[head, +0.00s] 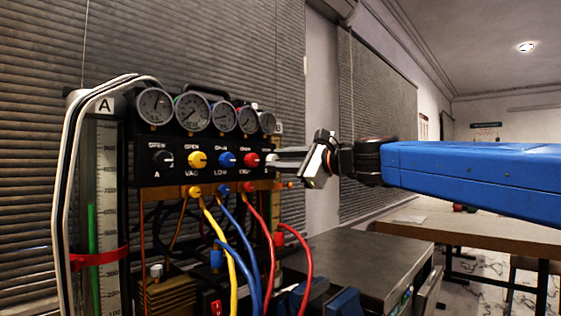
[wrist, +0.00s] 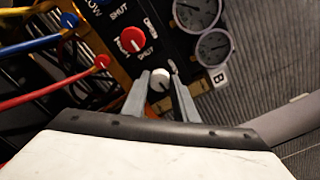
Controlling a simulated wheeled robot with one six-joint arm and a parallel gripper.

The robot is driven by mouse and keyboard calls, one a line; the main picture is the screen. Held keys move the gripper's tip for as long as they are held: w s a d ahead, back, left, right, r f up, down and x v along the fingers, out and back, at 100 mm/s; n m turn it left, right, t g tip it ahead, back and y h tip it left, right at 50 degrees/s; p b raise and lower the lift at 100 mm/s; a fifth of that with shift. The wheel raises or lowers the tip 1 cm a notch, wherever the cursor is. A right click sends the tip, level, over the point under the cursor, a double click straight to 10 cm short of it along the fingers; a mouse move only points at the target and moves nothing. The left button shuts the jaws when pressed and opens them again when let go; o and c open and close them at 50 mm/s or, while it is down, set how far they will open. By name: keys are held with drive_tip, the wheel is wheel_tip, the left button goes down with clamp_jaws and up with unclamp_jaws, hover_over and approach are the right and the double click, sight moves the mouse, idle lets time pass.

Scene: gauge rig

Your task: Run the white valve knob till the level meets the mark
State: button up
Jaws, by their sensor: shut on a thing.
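The white valve knob (wrist: 159,79) is at the end of the black valve panel (head: 205,158), beside the red knob. My gripper (wrist: 160,88) has one finger on each side of it and is shut on it. In the head view, my gripper (head: 272,160) reaches the panel's right end and mostly hides the knob. Tube A (head: 107,170) stands at the left with a green column (head: 92,245); its top is above a red band (head: 98,258). Tube B (head: 277,145) is mostly hidden behind the panel, with a red band (head: 278,239); its level cannot be made out.
Black, yellow (head: 197,160), blue (head: 227,159) and red (head: 251,160) knobs line the panel under several round gauges (head: 193,111). Coloured hoses (head: 233,255) hang below. A dark cabinet top (head: 355,262) stands right of the rig.

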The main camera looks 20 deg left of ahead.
drive_tip(key=n, duration=0.4)
drive_tip(key=shift+f, duration=0.1)
drive_tip(key=o, duration=1.1)
drive_tip(key=shift+c, duration=0.2)
drive_tip(key=shift+d, duration=0.1)
drive_tip(key=v, duration=1.7)
drive_tip(key=shift+d, duration=0.1)
idle(0.5)
